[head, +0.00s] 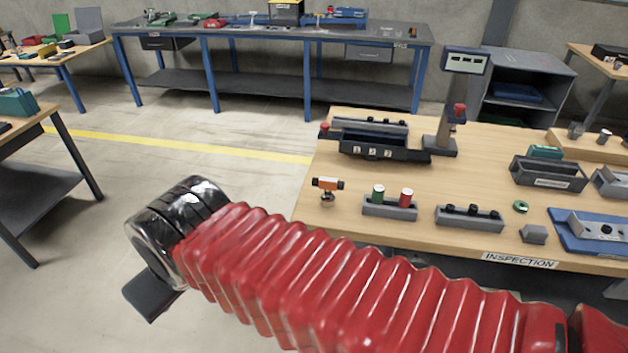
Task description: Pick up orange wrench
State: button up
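I cannot make out an orange wrench for certain in the head view. The only clearly orange thing is a small piece with black ends (327,184) on a short round stand near the left front of the inspection table; it does not clearly look like a wrench. My red ribbed arm crosses the foreground to the left and ends in a glossy black wrist. A dark flat part of my gripper (152,296) shows below the wrist, over the floor and left of the table. Its fingertips cannot be told apart, and nothing held is visible.
The inspection table (420,237) carries holders with green and red cylinders (390,207), a black tray (370,152), a display post (452,100) and a blue plate (562,236). A long workbench (270,36) stands behind. The floor (240,135) between is clear.

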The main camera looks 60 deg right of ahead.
aim_at(327, 199)
jog(key=z, duration=0.35)
jog(key=i, duration=0.95)
jog(key=z, duration=0.45)
